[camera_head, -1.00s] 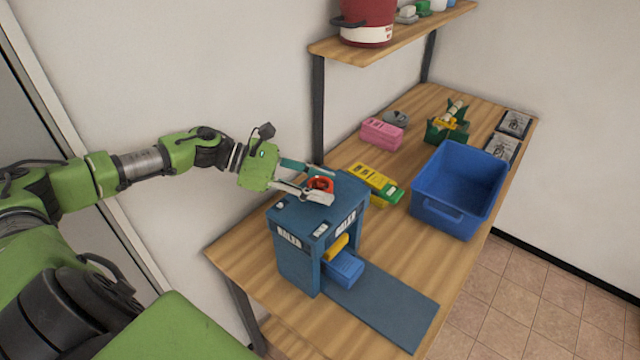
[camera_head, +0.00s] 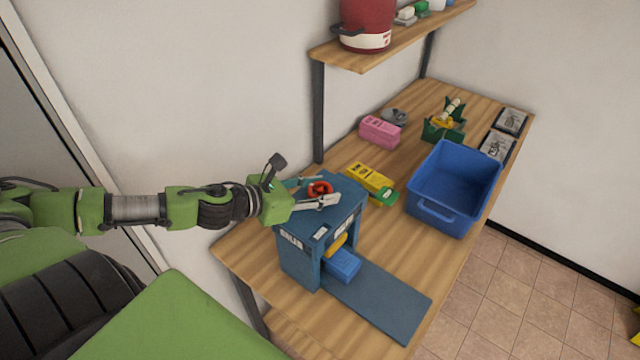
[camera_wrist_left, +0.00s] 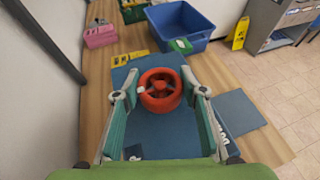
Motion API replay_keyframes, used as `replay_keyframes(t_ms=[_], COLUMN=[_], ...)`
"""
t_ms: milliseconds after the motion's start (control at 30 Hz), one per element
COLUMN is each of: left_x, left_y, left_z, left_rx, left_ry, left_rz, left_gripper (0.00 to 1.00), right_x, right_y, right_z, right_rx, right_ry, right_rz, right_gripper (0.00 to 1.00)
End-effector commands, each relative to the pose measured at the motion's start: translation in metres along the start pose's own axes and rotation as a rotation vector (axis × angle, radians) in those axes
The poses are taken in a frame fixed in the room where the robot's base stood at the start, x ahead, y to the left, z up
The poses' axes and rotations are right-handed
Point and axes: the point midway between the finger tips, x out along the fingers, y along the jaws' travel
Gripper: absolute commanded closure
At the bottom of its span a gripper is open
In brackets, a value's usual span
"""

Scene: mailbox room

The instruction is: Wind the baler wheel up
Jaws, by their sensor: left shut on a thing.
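The blue baler (camera_head: 297,262) stands on the wooden table, with its red wheel (camera_head: 319,188) on top. A blue block (camera_head: 342,265) with a yellow piece (camera_head: 337,244) on it sits in the baler's front opening. My left gripper (camera_head: 325,192) reaches in from the left, low over the baler's top. In the left wrist view the red wheel (camera_wrist_left: 161,90) lies between its two fingers, and the gripper is shut on it. The fingers partly hide the wheel in the head view. My right gripper is not in view.
A flat blue plate (camera_head: 385,307) extends from the baler's front. Yellow and green boxes (camera_head: 370,180) lie close behind the baler. A blue bin (camera_head: 430,214) stands to the right, a pink box (camera_head: 380,131) farther back. A shelf (camera_head: 345,58) hangs above the table's back.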

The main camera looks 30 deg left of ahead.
Motion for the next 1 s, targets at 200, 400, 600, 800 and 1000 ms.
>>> replay_keyframes(t_ms=[200,400,600,800,1000], left_x=[0.0014,0.0020,0.0022,0.0019,0.0014], left_y=[-0.0032,-0.0033,-0.0028,-0.0016,-0.0002], left_z=[0.0041,0.0037,0.0029,0.0027,0.0023], left_rx=[-0.085,-0.157,-0.220,-0.262,-0.285], left_ry=[-0.009,-0.009,-0.007,-0.006,-0.005], left_rz=[0.185,0.356,0.505,0.615,0.682], left_gripper=[0.83,0.83,0.83,0.83,0.83], right_x=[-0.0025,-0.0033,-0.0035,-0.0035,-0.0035], right_y=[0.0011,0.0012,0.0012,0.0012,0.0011], right_z=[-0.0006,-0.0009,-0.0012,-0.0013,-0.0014], right_rx=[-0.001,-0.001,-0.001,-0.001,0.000], right_ry=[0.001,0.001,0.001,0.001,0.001], right_rz=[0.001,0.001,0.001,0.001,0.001], right_gripper=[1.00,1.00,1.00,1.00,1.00])
